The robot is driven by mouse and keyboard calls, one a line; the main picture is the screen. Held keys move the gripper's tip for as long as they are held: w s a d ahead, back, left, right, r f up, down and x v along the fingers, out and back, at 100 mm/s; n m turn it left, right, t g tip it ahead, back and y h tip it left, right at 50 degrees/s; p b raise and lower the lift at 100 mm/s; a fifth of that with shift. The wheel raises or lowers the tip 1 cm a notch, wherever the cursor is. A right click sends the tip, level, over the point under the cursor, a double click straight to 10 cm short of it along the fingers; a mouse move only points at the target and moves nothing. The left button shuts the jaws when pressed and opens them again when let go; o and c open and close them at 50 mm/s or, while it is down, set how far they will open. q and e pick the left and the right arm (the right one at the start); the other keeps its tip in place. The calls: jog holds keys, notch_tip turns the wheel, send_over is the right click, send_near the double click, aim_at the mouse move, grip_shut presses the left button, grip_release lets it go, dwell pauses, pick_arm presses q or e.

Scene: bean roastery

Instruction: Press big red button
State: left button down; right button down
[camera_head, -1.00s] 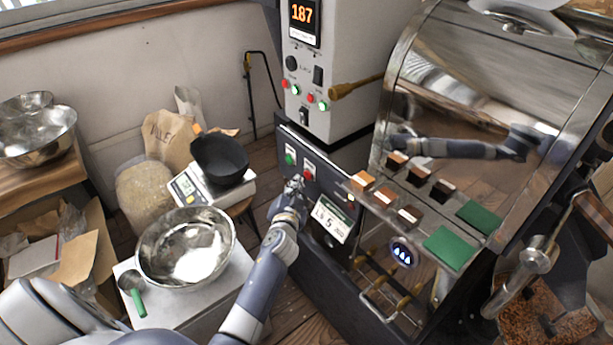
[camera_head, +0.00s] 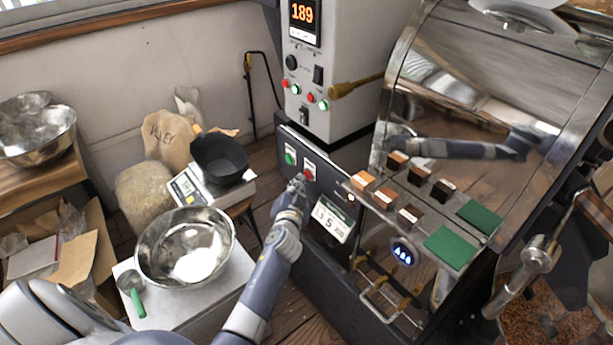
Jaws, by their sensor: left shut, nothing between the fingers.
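The big red button (camera_head: 309,174) sits on a pale plate on the dark front panel of the roaster, to the right of a green button (camera_head: 290,159). My left gripper (camera_head: 300,180) is shut and empty. Its fingertips are right at the red button's lower left edge and partly cover it. I cannot tell whether they touch it or whether the button is pressed in. My right gripper is not in view.
A steel bowl (camera_head: 186,248) stands on a white surface at left. A black bowl (camera_head: 219,160) sits on a scale behind it. The control tower (camera_head: 318,70) displays 189.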

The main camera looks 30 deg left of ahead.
pick_arm(q)
jog(key=shift+w+d, duration=0.2)
jog(key=shift+w, duration=0.2)
dwell(0.3)
jog(key=shift+s+a, duration=0.1)
jog(key=shift+s, duration=0.05)
jog(key=shift+s+a, duration=0.25)
jog(key=shift+s, duration=0.4)
jog(key=s, duration=0.1)
jog(key=s+a+p, duration=0.1)
jog(key=s, duration=0.1)
jog(key=s+a, duration=0.1)
jog(key=shift+s+p, duration=0.3)
dwell(0.9)
